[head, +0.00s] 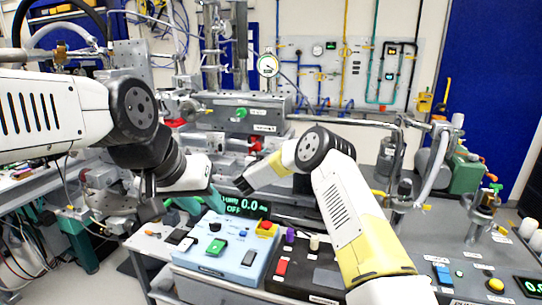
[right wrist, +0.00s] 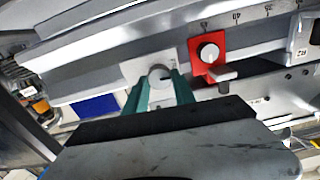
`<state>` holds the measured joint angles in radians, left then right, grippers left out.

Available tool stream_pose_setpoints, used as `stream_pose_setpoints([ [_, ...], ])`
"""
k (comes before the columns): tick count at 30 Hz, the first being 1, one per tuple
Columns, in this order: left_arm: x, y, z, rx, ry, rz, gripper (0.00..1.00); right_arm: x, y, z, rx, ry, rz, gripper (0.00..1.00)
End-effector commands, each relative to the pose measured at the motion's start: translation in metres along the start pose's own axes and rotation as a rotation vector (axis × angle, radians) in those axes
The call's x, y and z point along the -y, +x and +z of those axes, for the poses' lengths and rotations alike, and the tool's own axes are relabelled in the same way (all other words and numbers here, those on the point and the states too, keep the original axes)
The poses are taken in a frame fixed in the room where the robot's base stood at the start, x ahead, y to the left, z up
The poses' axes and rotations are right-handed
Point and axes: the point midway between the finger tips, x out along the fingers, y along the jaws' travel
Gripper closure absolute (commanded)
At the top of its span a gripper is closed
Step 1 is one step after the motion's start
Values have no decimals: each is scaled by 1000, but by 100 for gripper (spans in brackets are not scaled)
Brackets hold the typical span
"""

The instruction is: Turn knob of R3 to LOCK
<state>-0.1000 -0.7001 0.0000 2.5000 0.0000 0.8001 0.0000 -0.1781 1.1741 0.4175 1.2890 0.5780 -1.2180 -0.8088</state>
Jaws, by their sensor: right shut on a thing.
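A second white knob (right wrist: 209,53) on a red plate sits just right of the held one. A blue patch (right wrist: 97,106) lies to its left. In the head view a blue control box (head: 225,245) and a dark box (head: 310,275) stand below the arms.

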Motion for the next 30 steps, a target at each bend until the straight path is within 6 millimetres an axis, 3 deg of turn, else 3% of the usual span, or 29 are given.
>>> stream_pose_setpoints([
  [11,0,0,0,0,0,0,64,0,0,0,0,180,0,100],
  [30,0,0,0,0,0,0,64,-3,0,2,2,780,1,100],
])
